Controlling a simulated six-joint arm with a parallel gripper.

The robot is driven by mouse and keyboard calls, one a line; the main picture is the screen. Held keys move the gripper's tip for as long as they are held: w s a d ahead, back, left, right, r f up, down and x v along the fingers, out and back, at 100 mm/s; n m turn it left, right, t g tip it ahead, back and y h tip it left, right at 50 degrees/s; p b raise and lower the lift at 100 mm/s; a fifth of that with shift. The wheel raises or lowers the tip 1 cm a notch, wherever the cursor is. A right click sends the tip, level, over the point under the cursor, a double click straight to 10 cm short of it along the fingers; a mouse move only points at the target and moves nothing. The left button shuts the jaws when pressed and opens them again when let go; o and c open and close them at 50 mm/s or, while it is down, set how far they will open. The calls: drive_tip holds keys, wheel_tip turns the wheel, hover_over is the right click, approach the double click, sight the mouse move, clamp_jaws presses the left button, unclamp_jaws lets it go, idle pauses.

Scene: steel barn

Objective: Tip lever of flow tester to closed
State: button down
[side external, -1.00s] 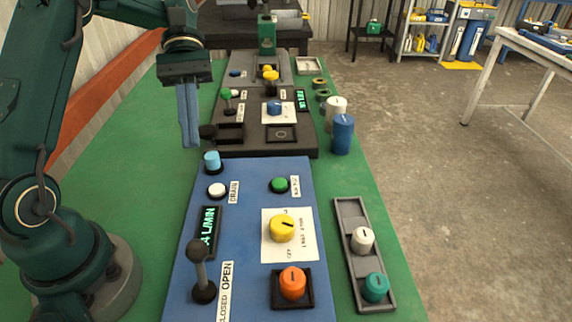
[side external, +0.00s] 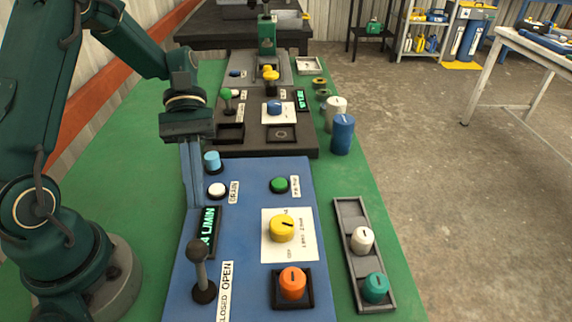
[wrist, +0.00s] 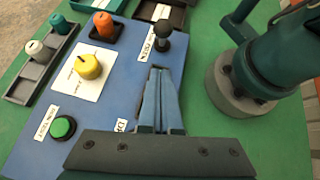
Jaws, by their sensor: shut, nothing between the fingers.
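The flow tester is a blue panel (side external: 250,190) on the green bench, with an L/MIN display (side external: 208,230). Its lever (side external: 198,262) is a grey stick with a dark ball knob at the panel's near left, beside a CLOSED/OPEN label (side external: 225,290). I cannot tell exactly which way it leans. In the wrist view the dark lever knob (wrist: 163,27) lies beyond my fingertips. My gripper (side external: 194,203) is shut and empty, pointing down over the panel's left edge near the display, apart from the lever. The shut fingers also show in the wrist view (wrist: 158,72) and hide the display there.
The panel also carries a yellow dial (side external: 282,228), an orange knob (side external: 292,283), a green button (side external: 279,185), a white button (side external: 217,190) and a light blue knob (side external: 212,161). A grey tray (side external: 350,212) lies right. A dark panel (side external: 250,142) lies beyond.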

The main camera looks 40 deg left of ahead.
sight(200, 265)
drive_tip(key=s+d, duration=0.2)
drive_tip(key=shift+d+f, duration=0.3)
drive_tip(key=shift+d, duration=0.1)
drive_tip(key=shift+s+d+r, duration=0.15)
drive_tip(key=shift+s+d, duration=0.35)
drive_tip(key=shift+d, duration=0.25)
drive_tip(key=shift+s+d+r+t+y, duration=0.25)
drive_tip(key=shift+r+t+y, duration=0.05)
drive_tip(key=shift+y, duration=0.2)
drive_tip(key=shift+d+r, duration=0.1)
drive_tip(key=shift+s+d+r, duration=0.2)
drive_tip(key=shift+s, duration=0.1)
drive_tip(key=shift+s+d+r, duration=0.3)
drive_tip(key=shift+s+d, duration=0.15)
drive_tip(key=shift+s, duration=0.05)
drive_tip(key=shift+s+d+r, duration=0.25)
drive_tip(key=shift+s+d, duration=0.2)
drive_tip(key=shift+s+d+r, duration=0.25)
drive_tip(key=shift+s+d, duration=0.7)
drive_tip(key=shift+d, duration=0.05)
drive_tip(key=shift+r, duration=0.1)
